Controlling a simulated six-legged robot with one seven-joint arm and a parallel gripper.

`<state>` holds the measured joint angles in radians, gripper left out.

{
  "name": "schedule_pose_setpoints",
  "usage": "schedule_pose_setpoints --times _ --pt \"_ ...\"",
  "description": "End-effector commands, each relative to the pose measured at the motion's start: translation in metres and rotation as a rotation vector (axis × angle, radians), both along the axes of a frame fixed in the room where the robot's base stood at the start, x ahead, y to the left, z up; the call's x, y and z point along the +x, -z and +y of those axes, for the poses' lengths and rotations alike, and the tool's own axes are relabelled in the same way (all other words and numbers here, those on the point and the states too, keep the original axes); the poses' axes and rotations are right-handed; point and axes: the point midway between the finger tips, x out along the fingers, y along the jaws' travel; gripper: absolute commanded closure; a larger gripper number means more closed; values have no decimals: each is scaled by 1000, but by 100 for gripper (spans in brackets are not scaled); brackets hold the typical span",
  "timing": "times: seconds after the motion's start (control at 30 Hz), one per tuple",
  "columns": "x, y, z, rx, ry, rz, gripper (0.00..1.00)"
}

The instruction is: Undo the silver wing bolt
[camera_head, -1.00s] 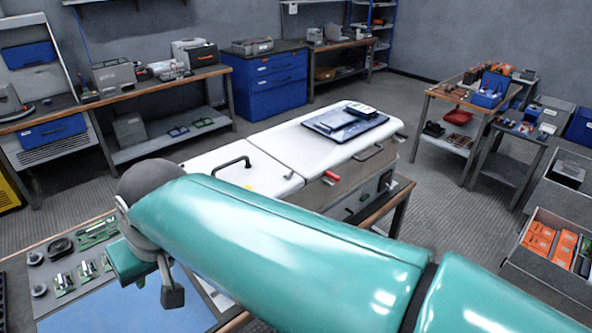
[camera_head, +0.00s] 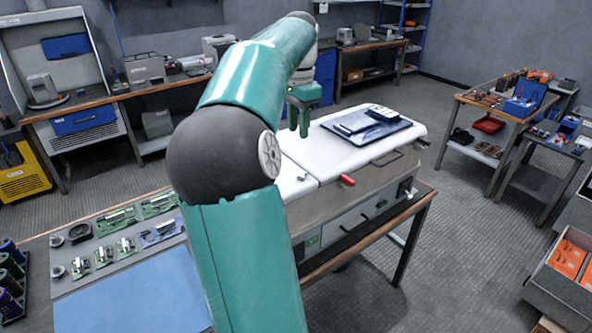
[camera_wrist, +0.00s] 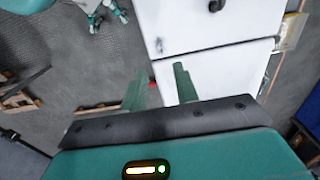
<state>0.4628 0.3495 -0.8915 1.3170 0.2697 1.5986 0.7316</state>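The silver wing bolt (camera_head: 303,177) is a tiny silver piece on the front edge of the white-topped cabinet (camera_head: 330,160), near the seam between its two lid panels. In the wrist view a small silver piece that looks like it (camera_wrist: 159,45) shows at the edge of the upper white panel, beyond my fingertips. My gripper (camera_head: 298,122) hangs above the cabinet's back part in the head view, apart from the bolt. Its two green fingers stand apart with nothing between them in the wrist view (camera_wrist: 160,82). The bolt's wings are too small to make out.
A red handle (camera_head: 347,180) sits on the cabinet front, right of the bolt. A dark blue tray (camera_head: 358,139) with a device lies on the right lid. A black lid handle (camera_wrist: 216,5) shows in the wrist view. A workbench with circuit boards (camera_head: 122,217) stands front left.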

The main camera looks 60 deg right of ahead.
Motion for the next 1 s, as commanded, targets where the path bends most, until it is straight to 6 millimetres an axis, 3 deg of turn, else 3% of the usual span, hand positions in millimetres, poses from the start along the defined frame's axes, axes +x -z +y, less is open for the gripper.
schedule_pose_setpoints --times 0.17,0.7,1.0 --pt "-1 18 0 2 3 1 70" --pt "1 119 0 2 -5 2 70" --pt "1 137 0 0 -5 0 70"
